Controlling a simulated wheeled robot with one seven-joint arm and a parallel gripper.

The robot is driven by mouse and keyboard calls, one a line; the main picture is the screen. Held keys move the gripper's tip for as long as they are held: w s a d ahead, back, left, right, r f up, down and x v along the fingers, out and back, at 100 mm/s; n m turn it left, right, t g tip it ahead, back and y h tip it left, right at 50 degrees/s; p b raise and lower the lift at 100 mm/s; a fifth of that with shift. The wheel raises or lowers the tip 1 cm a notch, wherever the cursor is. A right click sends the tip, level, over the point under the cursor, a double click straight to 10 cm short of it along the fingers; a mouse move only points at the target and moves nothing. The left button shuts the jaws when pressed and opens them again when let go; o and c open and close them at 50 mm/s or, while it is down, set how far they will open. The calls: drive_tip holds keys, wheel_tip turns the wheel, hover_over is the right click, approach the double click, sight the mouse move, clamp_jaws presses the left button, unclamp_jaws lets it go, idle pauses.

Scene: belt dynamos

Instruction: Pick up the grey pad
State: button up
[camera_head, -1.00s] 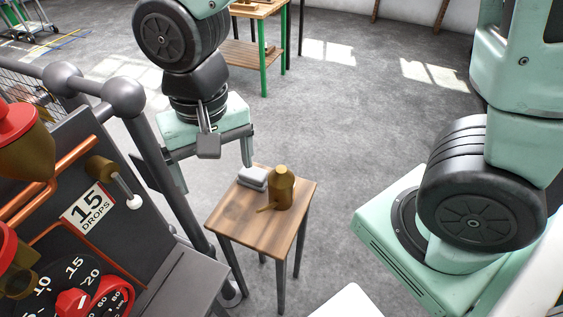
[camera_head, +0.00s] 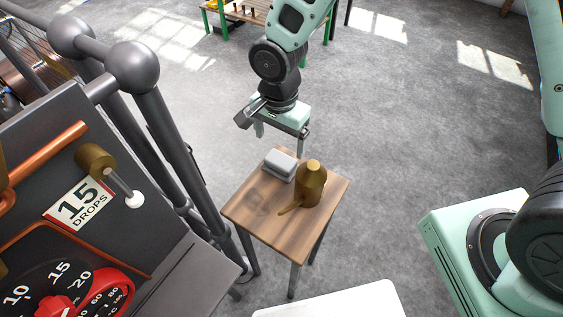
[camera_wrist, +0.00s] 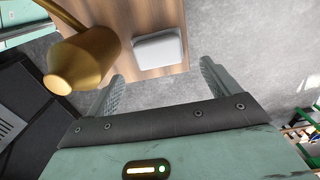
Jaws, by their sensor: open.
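The grey pad (camera_head: 280,164) lies on the small wooden table (camera_head: 252,208), near its back edge. In the wrist view the grey pad (camera_wrist: 158,48) shows ahead of the jaws, between the lines of the two fingers. My gripper (camera_head: 281,138) is open and empty, pointing down above and just behind the pad. In the wrist view my gripper (camera_wrist: 160,85) has its two fingers spread wide, with floor and the table edge between them. A brass oil can (camera_head: 312,185) stands right beside the pad; in the wrist view the brass can (camera_wrist: 85,60) is close to the left finger.
A dark machine panel (camera_head: 150,215) with a "15 drops" label (camera_head: 78,206) and grey rails (camera_head: 165,130) stand left of the table. A white surface (camera_head: 335,303) is in front. Grey floor is open behind and right of the table.

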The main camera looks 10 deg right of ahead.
sight(280, 159)
wheel_tip(280, 159, down, 8)
drive_tip(key=shift+s+f, duration=0.1)
drive_tip(key=shift+s, duration=0.05)
drive_tip(key=c, duration=0.9)
drive_tip(key=shift+o, duration=0.2)
wheel_tip(280, 159, up, 10)
drive_tip(key=shift+r, duration=0.1)
